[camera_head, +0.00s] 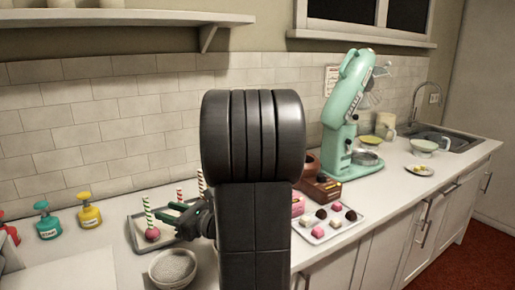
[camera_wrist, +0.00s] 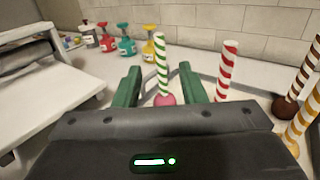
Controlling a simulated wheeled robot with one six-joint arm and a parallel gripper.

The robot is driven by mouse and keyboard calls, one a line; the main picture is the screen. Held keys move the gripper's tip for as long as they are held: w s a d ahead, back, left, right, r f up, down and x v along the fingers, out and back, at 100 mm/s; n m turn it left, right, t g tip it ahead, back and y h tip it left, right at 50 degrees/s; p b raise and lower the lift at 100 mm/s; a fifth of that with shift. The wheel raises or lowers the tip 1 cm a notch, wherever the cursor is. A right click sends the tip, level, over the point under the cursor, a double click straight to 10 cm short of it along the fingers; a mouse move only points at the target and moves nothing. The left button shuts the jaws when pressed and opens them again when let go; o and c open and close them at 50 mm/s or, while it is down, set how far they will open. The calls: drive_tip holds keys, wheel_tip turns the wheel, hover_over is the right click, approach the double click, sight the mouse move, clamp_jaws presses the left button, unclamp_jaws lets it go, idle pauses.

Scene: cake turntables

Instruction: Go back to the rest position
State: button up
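My arm hides much of the counter's middle.
More striped sticks, red (camera_wrist: 228,68), brown-balled (camera_wrist: 286,108) and orange (camera_wrist: 302,122), stand to the right. A bowl (camera_head: 173,270) is in front. Teal (camera_head: 47,222) and yellow (camera_head: 88,212) bottles stand left. A sweets tray (camera_head: 318,238) and mint mixer (camera_head: 343,120) are right.

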sight(148, 204)
drive_tip(key=x, duration=1)
drive_tip(key=shift+w+a+p, duration=0.1)
drive_tip(key=shift+a+p, duration=0.25)
drive_tip(key=shift+d+r+p, duration=0.1)
drive_tip(key=shift+r+p, duration=0.3)
drive_tip(key=shift+f, duration=0.15)
